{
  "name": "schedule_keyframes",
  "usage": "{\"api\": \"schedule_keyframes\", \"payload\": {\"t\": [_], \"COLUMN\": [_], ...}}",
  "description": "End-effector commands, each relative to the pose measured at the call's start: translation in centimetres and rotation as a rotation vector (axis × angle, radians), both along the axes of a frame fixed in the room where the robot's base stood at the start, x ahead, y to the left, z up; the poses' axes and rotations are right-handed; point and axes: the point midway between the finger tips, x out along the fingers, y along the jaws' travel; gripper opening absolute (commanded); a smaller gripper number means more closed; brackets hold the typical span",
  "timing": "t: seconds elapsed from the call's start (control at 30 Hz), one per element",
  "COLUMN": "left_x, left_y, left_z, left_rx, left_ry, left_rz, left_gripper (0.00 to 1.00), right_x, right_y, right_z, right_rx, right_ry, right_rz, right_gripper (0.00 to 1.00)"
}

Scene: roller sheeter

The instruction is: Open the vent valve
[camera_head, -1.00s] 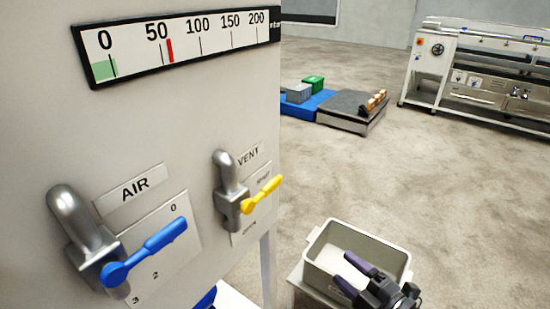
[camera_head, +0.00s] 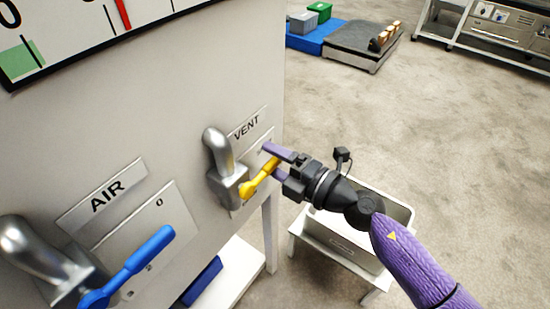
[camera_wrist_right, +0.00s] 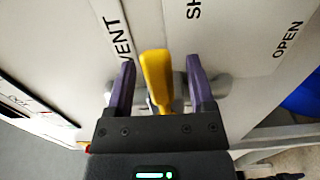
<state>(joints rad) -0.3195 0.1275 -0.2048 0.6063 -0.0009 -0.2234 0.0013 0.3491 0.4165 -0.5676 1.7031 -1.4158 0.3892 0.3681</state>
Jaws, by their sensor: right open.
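The vent valve has a yellow handle (camera_head: 260,178) on a grey metal pipe fitting (camera_head: 219,158), under the VENT label (camera_head: 247,126) on the white panel. The handle slants up to the right. My right gripper (camera_head: 272,159) is at the handle's free end, its purple fingers apart. In the right wrist view the yellow handle (camera_wrist_right: 157,78) stands between the two open fingers (camera_wrist_right: 160,84), with a gap on each side, nearer the left one. The words VENT and OPEN and part of SHUT show on the plate there. My left gripper is not in view.
The AIR valve's blue handle (camera_head: 128,268) and its pipe (camera_head: 38,258) are left on the same panel. The gauge (camera_head: 70,30) is above. A grey bin (camera_head: 345,235) on a small stand sits below my right arm. Open floor lies to the right.

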Motion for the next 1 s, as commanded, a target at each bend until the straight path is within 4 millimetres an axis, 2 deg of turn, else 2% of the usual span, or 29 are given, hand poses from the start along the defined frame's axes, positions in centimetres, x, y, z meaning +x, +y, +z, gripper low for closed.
{"api": "schedule_keyframes", "payload": {"t": [0.2, 0.53, 1.0], "left_x": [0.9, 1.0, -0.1], "left_y": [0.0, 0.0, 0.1], "left_z": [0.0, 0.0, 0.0], "left_rx": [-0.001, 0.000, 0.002], "left_ry": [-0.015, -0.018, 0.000], "left_rz": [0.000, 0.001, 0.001], "left_gripper": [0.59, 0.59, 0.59], "right_x": [0.0, 0.0, 0.0], "right_y": [0.0, 0.0, 0.0], "right_z": [0.0, 0.0, 0.0], "right_rx": [0.001, 0.001, 0.000], "right_ry": [0.001, 0.001, 0.001], "right_rz": [0.000, -0.001, -0.001], "right_gripper": [0.69, 0.00, 0.00]}}
